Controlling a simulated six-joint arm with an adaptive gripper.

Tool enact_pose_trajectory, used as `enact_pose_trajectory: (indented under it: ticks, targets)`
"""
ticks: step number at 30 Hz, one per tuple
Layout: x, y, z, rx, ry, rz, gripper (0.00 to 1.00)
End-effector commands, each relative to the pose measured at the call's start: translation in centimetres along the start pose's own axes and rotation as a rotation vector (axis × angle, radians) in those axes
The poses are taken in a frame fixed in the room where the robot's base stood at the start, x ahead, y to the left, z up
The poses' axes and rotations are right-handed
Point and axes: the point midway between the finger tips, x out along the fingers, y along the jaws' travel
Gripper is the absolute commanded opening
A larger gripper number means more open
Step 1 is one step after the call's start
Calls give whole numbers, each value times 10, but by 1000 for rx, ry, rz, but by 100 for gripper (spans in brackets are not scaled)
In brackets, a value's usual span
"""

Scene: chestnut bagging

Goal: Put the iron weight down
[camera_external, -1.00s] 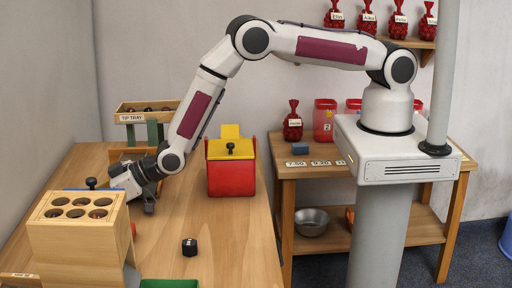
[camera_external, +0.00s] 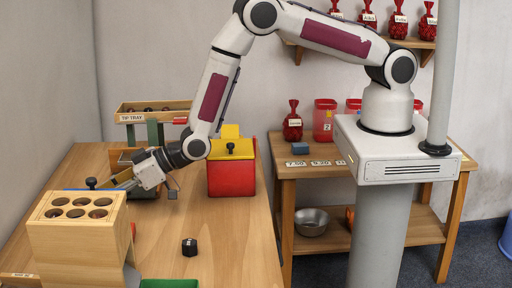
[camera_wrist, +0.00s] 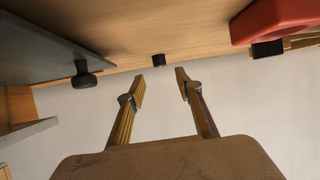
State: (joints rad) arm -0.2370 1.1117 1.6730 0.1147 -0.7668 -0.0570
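The iron weight (camera_external: 189,247), a small black block with a pale mark, stands on the bare wooden table in the external view, right of the wooden box with holes. My gripper (camera_external: 122,184) is well behind it and to its left, above the table near a black knob (camera_external: 91,183). In the wrist view my gripper (camera_wrist: 160,78) has its two fingers apart with nothing held between them. A small dark block (camera_wrist: 158,60) shows beyond the fingertips there; I cannot tell whether it is the weight.
The wooden box with holes (camera_external: 80,240) stands at the front left. A red and yellow bin (camera_external: 231,178) is right of my arm. A tip tray (camera_external: 128,117) stands behind. A green tray edge (camera_external: 170,284) shows at the front.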

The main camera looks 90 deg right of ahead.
Motion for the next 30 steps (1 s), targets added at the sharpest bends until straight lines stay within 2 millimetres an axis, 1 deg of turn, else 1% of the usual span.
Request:
enact_pose_trajectory:
  ticks: [9,15,21,30]
  targets:
    - [-30,0,0,-1,0,0,35]
    - [-45,0,0,-1,0,0,35]
    - [-51,0,0,-1,-1,0,35]
    - [-52,0,0,-1,0,0,35]
